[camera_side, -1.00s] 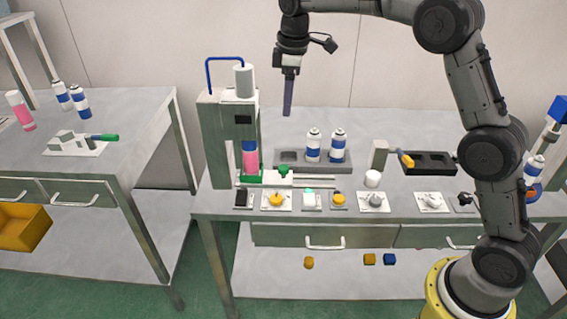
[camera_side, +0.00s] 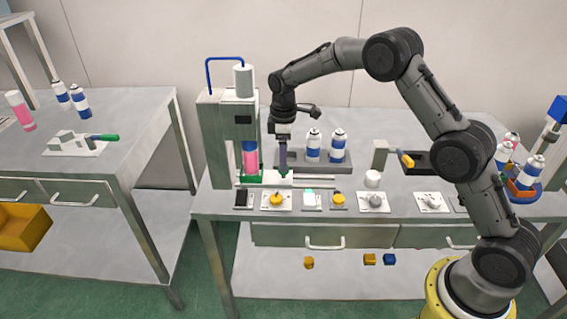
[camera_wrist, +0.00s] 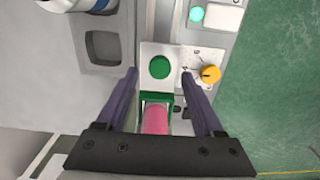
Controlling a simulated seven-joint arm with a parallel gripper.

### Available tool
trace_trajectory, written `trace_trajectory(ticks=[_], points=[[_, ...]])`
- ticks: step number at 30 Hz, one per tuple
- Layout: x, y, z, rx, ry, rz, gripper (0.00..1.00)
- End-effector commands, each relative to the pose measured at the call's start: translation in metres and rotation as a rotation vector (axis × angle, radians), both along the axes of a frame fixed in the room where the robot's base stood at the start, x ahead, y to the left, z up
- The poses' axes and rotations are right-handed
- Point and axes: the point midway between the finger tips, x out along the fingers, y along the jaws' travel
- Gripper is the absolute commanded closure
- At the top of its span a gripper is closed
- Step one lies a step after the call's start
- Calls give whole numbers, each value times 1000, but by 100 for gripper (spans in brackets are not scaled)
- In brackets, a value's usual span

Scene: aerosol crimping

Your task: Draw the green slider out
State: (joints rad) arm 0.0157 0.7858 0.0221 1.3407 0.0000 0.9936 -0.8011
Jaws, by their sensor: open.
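The slider is a white plate with a round green knob (camera_wrist: 160,67) and a green holder (camera_wrist: 174,103) behind it. In the side view the green knob (camera_side: 286,174) sits on the rails just right of the press. A pink can (camera_wrist: 154,120) stands in the holder under the press head; it also shows in the side view (camera_side: 250,162). My gripper (camera_wrist: 160,73) is open, pointing down, with one finger on each side of the knob. Both fingers look apart from it in the wrist view. In the side view my gripper (camera_side: 283,166) is low over the knob and partly hides it.
The press (camera_side: 212,140) stands close at the left. A grey tray (camera_side: 292,164) with two blue-and-white cans lies just behind my gripper. A row of small control plates, including one with a yellow knob (camera_side: 276,199), lies along the table's front edge.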

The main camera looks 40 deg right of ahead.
Motion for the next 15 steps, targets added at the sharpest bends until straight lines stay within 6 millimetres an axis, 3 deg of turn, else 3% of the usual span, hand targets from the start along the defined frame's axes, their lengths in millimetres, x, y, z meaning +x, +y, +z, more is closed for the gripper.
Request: trace_trajectory(ticks=[6,15], points=[[0,0,-23,0,1,0,31],[0,0,-27,0,0,0,31]])
